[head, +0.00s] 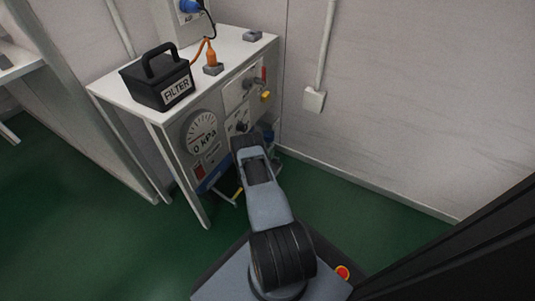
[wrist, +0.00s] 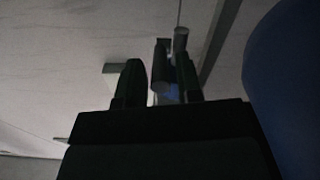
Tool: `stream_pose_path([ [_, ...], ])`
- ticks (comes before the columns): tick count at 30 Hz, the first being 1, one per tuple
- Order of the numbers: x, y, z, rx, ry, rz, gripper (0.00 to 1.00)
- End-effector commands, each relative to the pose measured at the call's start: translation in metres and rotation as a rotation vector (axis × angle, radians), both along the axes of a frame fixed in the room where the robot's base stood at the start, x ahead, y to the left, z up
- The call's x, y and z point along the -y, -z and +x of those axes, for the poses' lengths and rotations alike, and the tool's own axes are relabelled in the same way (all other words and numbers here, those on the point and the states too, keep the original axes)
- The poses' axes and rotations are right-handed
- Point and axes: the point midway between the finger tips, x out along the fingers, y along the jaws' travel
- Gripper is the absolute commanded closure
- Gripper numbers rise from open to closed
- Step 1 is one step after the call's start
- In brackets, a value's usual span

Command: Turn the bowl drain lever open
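In the wrist view, my gripper (wrist: 160,80) has its two dark fingers apart. A grey bar-like part (wrist: 160,72) with a round end shows between them, closer to the right finger. It may be the drain lever; the dim view does not show whether a finger touches it. A large blue rounded body (wrist: 290,85), possibly the bowl, fills the right side close by. In the head view, my arm hides the gripper and the lever.
A white bench (head: 110,86) carries a black FILTER case (head: 158,84) and an orange plug (head: 211,58). The wall stands close on the right. Green floor (head: 350,205) is clear there.

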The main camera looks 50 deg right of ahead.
Motion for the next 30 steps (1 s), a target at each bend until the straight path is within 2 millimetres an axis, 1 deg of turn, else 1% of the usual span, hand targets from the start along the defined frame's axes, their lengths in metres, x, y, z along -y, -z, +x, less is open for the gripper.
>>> stream_pose_path([
  [1,-0.0001,0.0,0.0001,0.0,0.0,0.0,0.72],
  [9,-0.0003,0.0,0.0001,0.0,0.0,0.0,0.98],
  [10,-0.0003,0.0,0.0001,0.0,0.0,0.0,1.0],
  [14,-0.0004,0.0008,0.0,0.001,-0.001,-0.005,1.0],
  [22,0.0006,0.0074,0.0005,0.031,-0.001,-0.122,1.0],
  [30,0.0007,0.007,0.0005,0.033,-0.001,-0.128,1.0],
])
